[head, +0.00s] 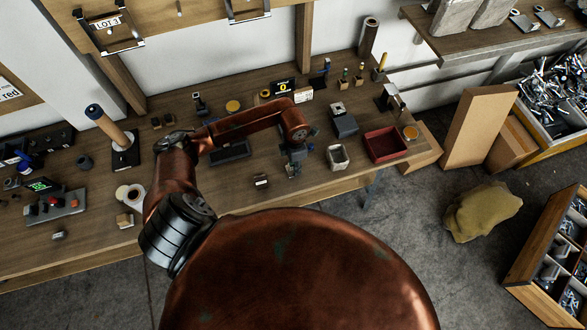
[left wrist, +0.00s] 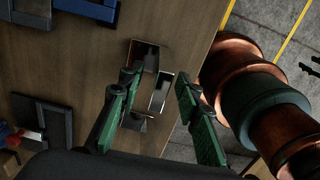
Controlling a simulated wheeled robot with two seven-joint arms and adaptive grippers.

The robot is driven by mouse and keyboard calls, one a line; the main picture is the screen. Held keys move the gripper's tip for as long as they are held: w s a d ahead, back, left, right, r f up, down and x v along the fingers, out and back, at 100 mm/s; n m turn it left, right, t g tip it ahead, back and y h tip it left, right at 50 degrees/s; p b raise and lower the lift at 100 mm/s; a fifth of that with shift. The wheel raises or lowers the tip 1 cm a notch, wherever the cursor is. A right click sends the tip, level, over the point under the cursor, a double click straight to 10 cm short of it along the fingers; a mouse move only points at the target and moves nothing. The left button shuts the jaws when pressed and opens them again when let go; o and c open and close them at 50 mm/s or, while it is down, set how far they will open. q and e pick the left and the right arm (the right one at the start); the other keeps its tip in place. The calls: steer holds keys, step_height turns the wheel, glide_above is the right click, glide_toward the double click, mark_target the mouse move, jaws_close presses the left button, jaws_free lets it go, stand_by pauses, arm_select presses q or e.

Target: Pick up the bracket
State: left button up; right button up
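The bracket (left wrist: 150,76), a shiny metal piece with upright plates and a dark middle, stands on the bench near its front edge in the left wrist view. My left gripper (left wrist: 157,80) is open, its two green-padded fingers on either side of the view with the bracket ahead between them. I see no contact. The left finger overlaps part of the bracket. In the head view my left gripper (head: 293,172) points down over the front part of the bench. I cannot make out the bracket for certain there. My right gripper is not in view.
The wooden bench (head: 215,195) holds a small block (head: 261,181) left of my gripper, and a pale open container (head: 338,157) and red tray (head: 386,144) to its right. A dark frame (left wrist: 45,122) lies left of the bracket in the wrist view.

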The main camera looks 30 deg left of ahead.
arm_select(q)
jaws_close()
stand_by(0.7)
